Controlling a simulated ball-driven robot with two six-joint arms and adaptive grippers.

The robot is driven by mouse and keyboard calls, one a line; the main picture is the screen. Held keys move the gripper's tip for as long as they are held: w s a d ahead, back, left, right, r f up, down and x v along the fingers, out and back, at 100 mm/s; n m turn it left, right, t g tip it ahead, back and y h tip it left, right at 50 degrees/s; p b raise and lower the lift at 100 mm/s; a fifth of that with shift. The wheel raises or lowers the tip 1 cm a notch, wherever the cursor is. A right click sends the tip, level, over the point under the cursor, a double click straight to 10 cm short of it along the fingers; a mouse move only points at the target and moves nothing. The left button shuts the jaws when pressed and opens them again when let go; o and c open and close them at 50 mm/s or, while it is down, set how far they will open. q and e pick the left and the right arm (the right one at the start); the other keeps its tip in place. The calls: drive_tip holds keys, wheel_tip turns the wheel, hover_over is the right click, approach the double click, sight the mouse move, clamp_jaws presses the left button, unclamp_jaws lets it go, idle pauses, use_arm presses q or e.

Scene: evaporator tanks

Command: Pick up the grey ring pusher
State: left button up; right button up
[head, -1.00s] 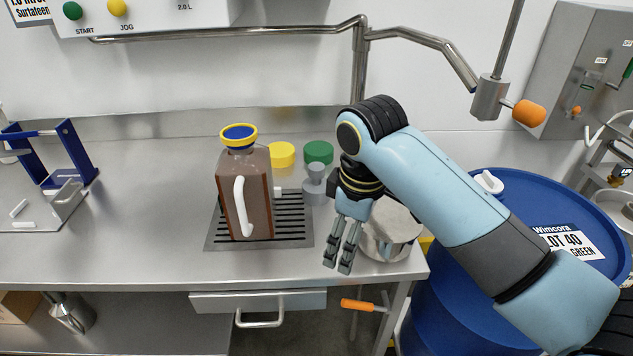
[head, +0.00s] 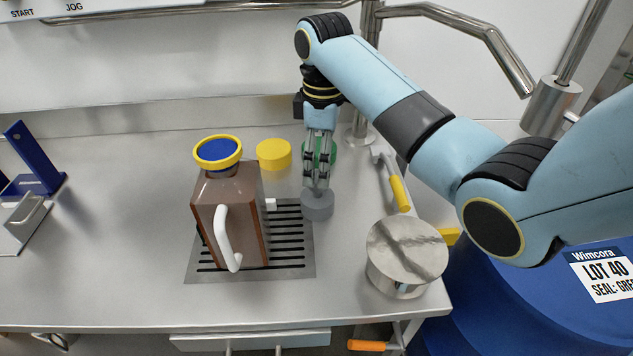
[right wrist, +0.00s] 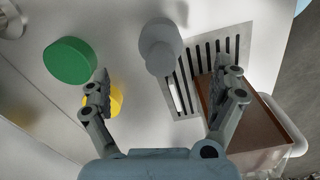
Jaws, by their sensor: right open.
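The grey ring pusher (head: 318,208) stands on the steel bench beside the right edge of the slotted drain grate, its wide base visible in the head view. My right gripper (head: 317,185) points down over it, and its fingers hide the pusher's upper part there. In the right wrist view the pusher (right wrist: 160,50) lies beyond the fingertips, between the two spread fingers of the gripper (right wrist: 166,80). The gripper is open and nothing is held in it. My left gripper is not in view.
A brown jug (head: 232,215) with a blue and yellow cap stands on the grate (head: 290,267). A yellow cap (head: 273,154) and a green cap (right wrist: 70,60) are close by.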

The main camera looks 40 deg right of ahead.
sight(320, 195)
wheel_tip(320, 195, down, 5)
drive_tip(key=shift+s+a+r+b, duration=0.1)
drive_tip(key=shift+s+r+b, duration=0.1)
drive_tip(key=shift+b, duration=0.15)
drive_tip(key=f, duration=0.3)
drive_tip(key=f+b, duration=0.1)
drive_tip(key=shift+w+f, duration=0.3)
drive_tip(key=shift+f, duration=0.3)
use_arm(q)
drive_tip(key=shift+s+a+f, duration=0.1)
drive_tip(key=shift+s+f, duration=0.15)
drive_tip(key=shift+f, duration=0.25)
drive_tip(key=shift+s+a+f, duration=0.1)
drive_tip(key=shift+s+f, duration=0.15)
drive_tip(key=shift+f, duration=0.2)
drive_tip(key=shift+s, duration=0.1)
use_arm(e)
drive_tip(key=shift+c, duration=0.4)
drive_tip(key=c, duration=1.3)
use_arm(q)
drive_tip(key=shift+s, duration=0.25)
use_arm(e)
drive_tip(key=shift+r, duration=0.1)
drive_tip(key=shift+r, duration=0.1)
